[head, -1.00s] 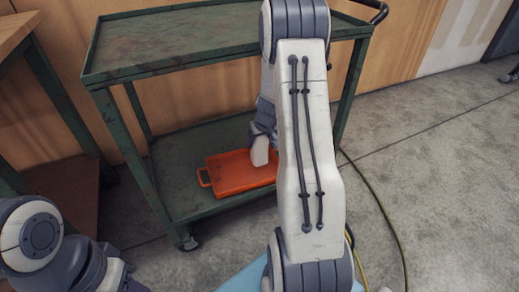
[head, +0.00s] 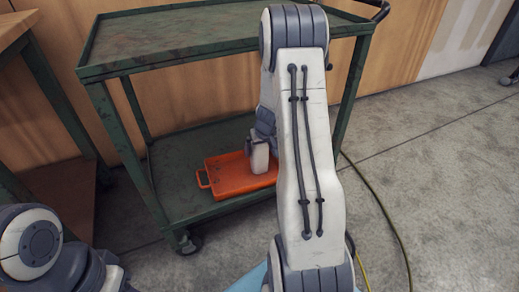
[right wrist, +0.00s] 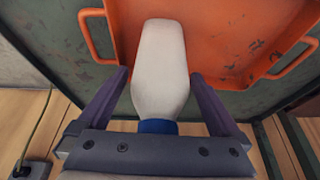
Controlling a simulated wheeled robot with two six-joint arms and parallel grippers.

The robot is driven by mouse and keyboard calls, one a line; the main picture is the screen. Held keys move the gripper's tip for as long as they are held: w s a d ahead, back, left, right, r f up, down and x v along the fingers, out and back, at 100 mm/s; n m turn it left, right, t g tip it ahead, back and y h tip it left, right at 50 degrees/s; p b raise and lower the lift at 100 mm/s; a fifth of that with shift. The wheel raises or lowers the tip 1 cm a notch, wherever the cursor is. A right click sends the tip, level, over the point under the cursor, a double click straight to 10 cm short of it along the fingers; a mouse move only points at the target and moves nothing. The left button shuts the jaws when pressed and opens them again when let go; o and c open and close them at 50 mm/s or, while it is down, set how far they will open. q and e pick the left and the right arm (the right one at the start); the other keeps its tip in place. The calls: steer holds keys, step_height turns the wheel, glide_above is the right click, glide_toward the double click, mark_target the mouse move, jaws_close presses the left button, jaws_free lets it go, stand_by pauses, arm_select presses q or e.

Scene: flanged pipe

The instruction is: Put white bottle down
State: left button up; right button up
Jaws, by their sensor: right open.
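The white bottle (head: 260,160) stands about upright at the orange tray (head: 228,180) on the cart's lower shelf. In the right wrist view the bottle (right wrist: 160,65) has its blue cap (right wrist: 158,127) towards my gripper and its base towards the tray (right wrist: 215,30). My right gripper (right wrist: 160,88) is open, one dark finger on each side of the bottle, with gaps showing. In the head view my right gripper (head: 249,147) is mostly hidden behind my arm. The exact contact of base and tray is hard to see. My left gripper is out of view.
The green cart's upper shelf (head: 200,38) is empty and lies above the lower shelf (head: 180,165). A cart post (head: 125,150) stands left of the tray. A wooden table (head: 22,28) is at the far left. A cable (head: 385,205) lies on the floor at right.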

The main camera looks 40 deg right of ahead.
steer(key=p+v, duration=0.5)
steer(key=v, duration=0.7)
steer(key=shift+p, duration=0.4)
steer(key=shift+r, duration=0.1)
steer(key=s+a+r+n, duration=0.1)
steer(key=s+a, duration=0.2)
steer(key=a, duration=0.5)
steer(key=s+a+r+n+g+y, duration=0.1)
steer(key=s+a+r, duration=0.15)
steer(key=a, duration=0.45)
steer(key=s+a+n, duration=0.2)
steer(key=s+a, duration=0.1)
steer(key=a, duration=0.5)
steer(key=s+a+r+n+g+y+p, duration=0.1)
steer(key=s+a+r+n+g+p, duration=0.2)
steer(key=s+a+r+n+p, duration=0.8)
steer(key=s+a+r+m+p, duration=0.1)
steer(key=s+r+m+p, duration=0.1)
steer(key=r+p, duration=1.4)
steer(key=s+a+r+m+p, duration=0.2)
steer(key=r+p, duration=1.5)
steer(key=r, duration=0.6)
steer(key=shift+r, duration=0.4)
